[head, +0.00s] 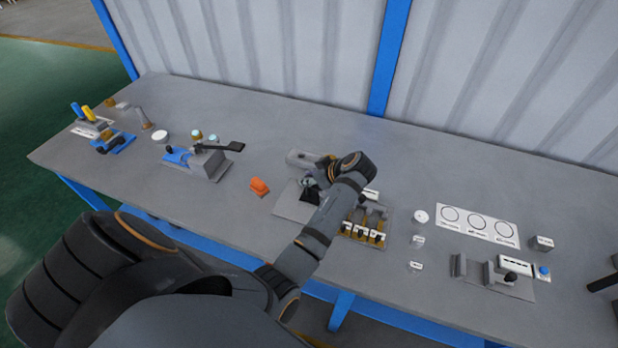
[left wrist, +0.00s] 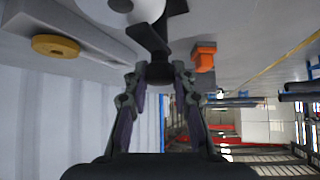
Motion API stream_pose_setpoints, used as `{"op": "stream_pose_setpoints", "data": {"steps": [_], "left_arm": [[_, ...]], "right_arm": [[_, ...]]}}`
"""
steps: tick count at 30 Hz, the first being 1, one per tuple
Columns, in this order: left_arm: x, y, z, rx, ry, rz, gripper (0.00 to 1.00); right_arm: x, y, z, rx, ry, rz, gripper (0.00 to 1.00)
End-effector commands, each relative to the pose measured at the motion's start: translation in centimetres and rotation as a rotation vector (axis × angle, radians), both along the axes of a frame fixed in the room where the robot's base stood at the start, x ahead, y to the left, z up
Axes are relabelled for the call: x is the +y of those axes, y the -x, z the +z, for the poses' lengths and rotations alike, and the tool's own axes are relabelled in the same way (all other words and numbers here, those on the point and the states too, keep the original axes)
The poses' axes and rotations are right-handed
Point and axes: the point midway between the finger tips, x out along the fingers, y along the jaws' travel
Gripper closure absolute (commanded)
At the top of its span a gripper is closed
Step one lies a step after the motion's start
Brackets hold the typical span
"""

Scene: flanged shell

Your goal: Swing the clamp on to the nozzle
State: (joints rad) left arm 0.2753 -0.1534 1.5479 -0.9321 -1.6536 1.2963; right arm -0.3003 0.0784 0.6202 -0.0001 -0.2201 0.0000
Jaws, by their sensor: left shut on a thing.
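My left gripper (head: 311,188) is over the grey plate (head: 291,207) near the middle of the bench. In the left wrist view its two fingers (left wrist: 160,78) are closed on the black knob of the clamp (left wrist: 155,38). The clamp's dark arm runs up from the knob beside a pale rounded part (left wrist: 140,8), cut off by the frame's top edge; I cannot tell if this is the nozzle. In the head view, my gripper and wrist hide most of the clamp. A dark part at the right edge looks like my right gripper (head: 603,280), too cut off to judge.
A grey block (head: 301,158) with a yellow-brown disc stands behind my gripper. An orange piece (head: 259,187) lies left of the plate. A black-handled fixture (head: 205,160) stands further left.

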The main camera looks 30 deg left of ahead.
Motion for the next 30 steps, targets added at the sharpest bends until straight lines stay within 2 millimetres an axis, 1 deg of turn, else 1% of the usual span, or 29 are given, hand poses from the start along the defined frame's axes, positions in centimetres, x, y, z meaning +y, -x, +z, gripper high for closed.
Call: {"op": "stream_pose_setpoints", "data": {"steps": [2, 3, 8, 16, 19, 23, 27, 30], "left_arm": [[0.0, 0.1, -0.1, 0.002, 0.001, 0.000, 1.00], [0.0, 0.1, -0.1, 0.002, 0.001, 0.000, 0.74], [0.0, 0.0, -0.1, 0.002, 0.001, 0.000, 0.52], [0.0, 0.0, 0.0, 0.001, 0.000, -0.001, 0.51], [0.0, 0.0, 0.6, -0.001, 0.000, -0.001, 0.51], [0.0, -0.1, 3.0, -0.005, 0.002, 0.000, 0.51], [0.0, -0.1, 6.2, -0.005, 0.002, 0.000, 0.51], [0.0, 0.0, 8.1, -0.003, 0.001, 0.000, 0.51]], "right_arm": [[0.0, 0.0, 0.0, 0.000, 0.000, 0.000, 0.60], [0.0, 0.0, 0.0, 0.000, 0.000, 0.000, 0.60], [0.0, 0.0, 0.0, 0.000, 0.000, 0.000, 0.60], [-0.2, 0.0, 0.0, 0.000, 0.002, 0.001, 0.60], [-0.3, 0.0, 0.0, -0.001, 0.004, 0.001, 0.60], [-0.2, 0.0, 0.0, -0.001, 0.003, 0.001, 0.60], [-0.2, 0.0, 0.0, 0.000, 0.002, 0.001, 0.60], [-0.2, 0.0, 0.0, 0.000, 0.002, 0.001, 0.60]]}}
